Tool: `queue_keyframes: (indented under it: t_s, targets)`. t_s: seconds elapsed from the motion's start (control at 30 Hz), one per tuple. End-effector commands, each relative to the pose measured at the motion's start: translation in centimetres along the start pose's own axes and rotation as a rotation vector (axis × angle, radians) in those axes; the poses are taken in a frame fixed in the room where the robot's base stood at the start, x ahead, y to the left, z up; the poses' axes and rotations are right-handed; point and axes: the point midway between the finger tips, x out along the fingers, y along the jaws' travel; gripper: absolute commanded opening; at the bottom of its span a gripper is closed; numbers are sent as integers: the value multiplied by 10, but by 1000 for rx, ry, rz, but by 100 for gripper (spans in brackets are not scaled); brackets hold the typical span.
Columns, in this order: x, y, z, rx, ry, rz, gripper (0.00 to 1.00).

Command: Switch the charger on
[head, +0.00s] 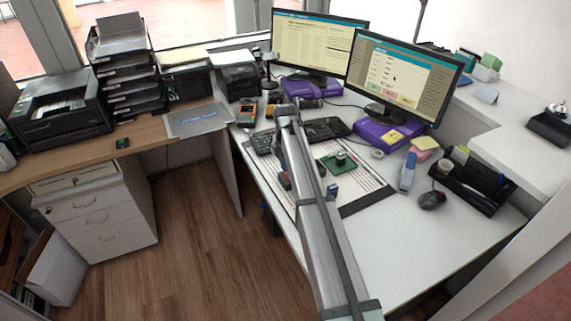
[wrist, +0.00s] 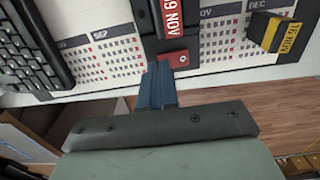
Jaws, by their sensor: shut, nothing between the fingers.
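In the wrist view, my gripper (wrist: 160,70) is shut and empty. Its blue-grey fingertips are at the near end of a dark upright unit (wrist: 152,38) with a red label reading 19 NOV. A small red block (wrist: 173,58) with a dark round spot lies just right of the fingertips; I cannot tell whether they touch. No part is clearly marked as a charger or its switch. In the head view, my arm hides most of this area, and I cannot make out the fingertips.
A black-and-yellow piece marked 16 NOV (wrist: 275,32) stands on the calendar sheet (wrist: 222,40). A black keyboard (wrist: 30,45) is at left. The head view shows two monitors (head: 405,78), a green pad (head: 336,164), a mouse (head: 432,200) and a black organiser (head: 472,184).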

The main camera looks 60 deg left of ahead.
Motion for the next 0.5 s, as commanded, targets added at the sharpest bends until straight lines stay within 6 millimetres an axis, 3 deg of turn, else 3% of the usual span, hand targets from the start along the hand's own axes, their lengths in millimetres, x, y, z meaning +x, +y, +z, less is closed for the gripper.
queue_keyframes:
  t_s: [0.5]
  targets:
    - [4, 0, 0, 0, 0, 0, 0]
